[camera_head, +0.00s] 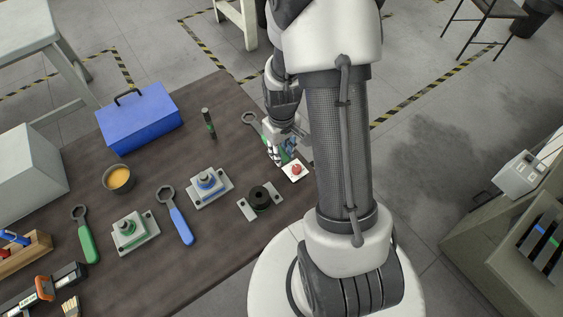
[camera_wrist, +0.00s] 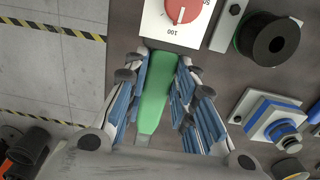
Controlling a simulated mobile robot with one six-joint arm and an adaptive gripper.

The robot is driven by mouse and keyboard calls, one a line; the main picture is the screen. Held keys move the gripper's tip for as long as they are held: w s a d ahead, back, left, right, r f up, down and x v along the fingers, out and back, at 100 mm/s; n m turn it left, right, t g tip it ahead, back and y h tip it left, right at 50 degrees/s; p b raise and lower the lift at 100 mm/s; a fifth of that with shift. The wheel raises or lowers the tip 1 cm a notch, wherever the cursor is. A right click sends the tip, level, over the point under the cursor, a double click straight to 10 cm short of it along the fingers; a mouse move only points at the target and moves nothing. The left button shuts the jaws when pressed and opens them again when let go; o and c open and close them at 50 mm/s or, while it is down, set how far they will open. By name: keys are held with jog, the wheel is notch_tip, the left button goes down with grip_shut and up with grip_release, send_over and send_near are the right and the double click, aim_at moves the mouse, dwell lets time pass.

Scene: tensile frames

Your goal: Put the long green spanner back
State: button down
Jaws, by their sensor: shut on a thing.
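My gripper (camera_head: 284,147) is at the far right edge of the table, just behind the white dial box. It is shut on the green handle of a spanner (camera_wrist: 152,100), whose grey ring head (camera_head: 249,118) points to the back left. In the wrist view the handle lies between my two blue-and-grey fingers (camera_wrist: 156,80). I cannot tell whether the spanner touches the table. A second green-handled spanner (camera_head: 86,240) lies at the front left of the table. Part of the held handle is hidden by my gripper.
The white dial box (camera_head: 294,172) with a red knob (camera_wrist: 182,8) is close to my gripper. A black spool fixture (camera_head: 260,199), a blue fixture (camera_head: 208,184), a green fixture (camera_head: 131,230), a blue spanner (camera_head: 180,223), a bowl (camera_head: 118,178) and a blue toolbox (camera_head: 140,122) stand around.

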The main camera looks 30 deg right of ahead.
jog(key=shift+f+b, duration=0.8)
jog(key=shift+f, duration=1.5)
jog(key=shift+f, duration=0.1)
jog(key=shift+f, duration=0.15)
jog(key=c, duration=1.3)
grip_release()
